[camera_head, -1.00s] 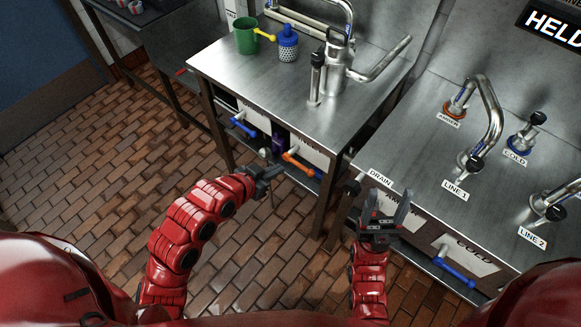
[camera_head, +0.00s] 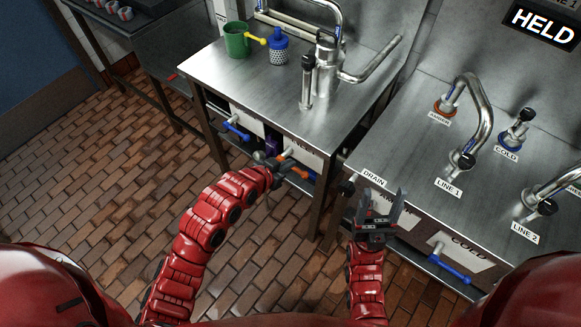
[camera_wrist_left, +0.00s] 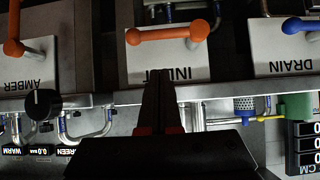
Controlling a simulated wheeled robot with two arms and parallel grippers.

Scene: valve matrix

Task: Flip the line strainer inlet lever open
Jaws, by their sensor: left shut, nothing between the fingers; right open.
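The inlet lever (camera_wrist_left: 167,33) is an orange handle on a white plate marked INLET, seen upside down in the left wrist view. Its bar lies sideways along the plate, with a round knob at each end. In the head view the orange lever (camera_head: 292,169) is under the near edge of the steel bench, partly behind my left gripper (camera_head: 277,160). My left gripper is shut and empty. In the wrist view its fingertips (camera_wrist_left: 166,72) point at the plate just beside the bar; contact cannot be told. My right gripper (camera_head: 384,196) is open and empty at the right bench's front.
A blue drain lever (camera_wrist_left: 301,26) and an orange lever by the AMBER label (camera_wrist_left: 15,42) flank the inlet plate. Another blue lever (camera_head: 450,271) is on the right bench's front. A green mug (camera_head: 236,41) and a blue-topped strainer (camera_head: 278,47) stand on the bench (camera_head: 232,80).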

